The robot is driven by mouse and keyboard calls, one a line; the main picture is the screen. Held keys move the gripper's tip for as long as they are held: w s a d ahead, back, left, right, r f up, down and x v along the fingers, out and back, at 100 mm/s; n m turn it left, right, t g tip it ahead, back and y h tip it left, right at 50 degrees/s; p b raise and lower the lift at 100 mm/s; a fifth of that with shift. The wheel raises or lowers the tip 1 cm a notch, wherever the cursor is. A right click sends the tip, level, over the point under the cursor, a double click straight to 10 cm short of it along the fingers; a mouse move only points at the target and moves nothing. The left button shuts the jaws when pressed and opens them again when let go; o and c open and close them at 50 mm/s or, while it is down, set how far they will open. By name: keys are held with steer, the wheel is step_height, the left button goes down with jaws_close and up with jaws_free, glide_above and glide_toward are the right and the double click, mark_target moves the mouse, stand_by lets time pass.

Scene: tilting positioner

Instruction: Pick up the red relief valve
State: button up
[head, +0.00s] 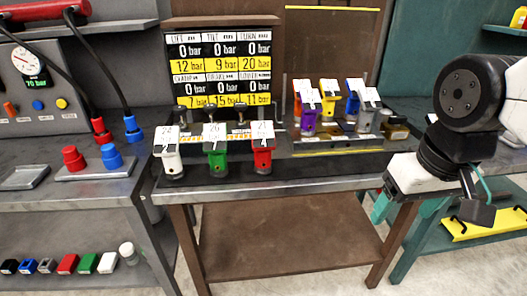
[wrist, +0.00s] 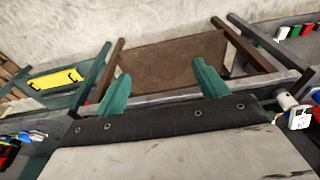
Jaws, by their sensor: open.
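The red relief valve (head: 262,160) stands upright on the front of the brown bench, with a white tag on top. It is the rightmost of a front row, beside a green valve (head: 215,160) and a white valve (head: 172,158). My gripper (head: 385,208) is well to the right of it, near the bench's right front edge, pointing down. In the wrist view my gripper (wrist: 162,86) has its two teal fingers wide apart with nothing between them. I cannot make out the red valve in the wrist view.
Several tagged valves stand behind a yellow strip (head: 335,152) at the bench's back right. A pressure board (head: 220,68) rises behind the front row. A grey bench (head: 85,192) with hoses and knobs is at left.

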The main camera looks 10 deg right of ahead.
steer(key=w+a+f+t, duration=0.2)
steer(key=w, duration=0.5)
steer(key=w+a+f+t, duration=0.1)
steer(key=w+a+f, duration=0.1)
steer(key=w, duration=0.5)
steer(key=n+t+y, duration=0.1)
steer(key=t+y, duration=0.2)
steer(key=t, duration=0.5)
glide_toward(265, 158)
steer(key=w+d+f, duration=0.1)
steer(key=w+d, duration=0.2)
steer(key=a+f+t, duration=0.1)
steer(key=w+a+f+t, duration=0.1)
steer(key=a+t, duration=0.1)
steer(key=shift+w+f+n, duration=0.1)
steer(key=shift+f+n, duration=0.2)
steer(key=shift+n, duration=0.1)
steer(key=shift+a+f+t, duration=0.2)
steer(key=shift+a+t, duration=0.05)
steer(key=shift+t, duration=0.15)
steer(key=w, duration=0.2)
steer(key=w+a, duration=0.1)
steer(key=w, duration=0.2)
steer(key=w+a, duration=0.1)
steer(key=w, duration=0.1)
steer(key=shift+w+f, duration=0.1)
steer(key=shift+w, duration=0.05)
steer(key=c, duration=1.4)
jaws_close()
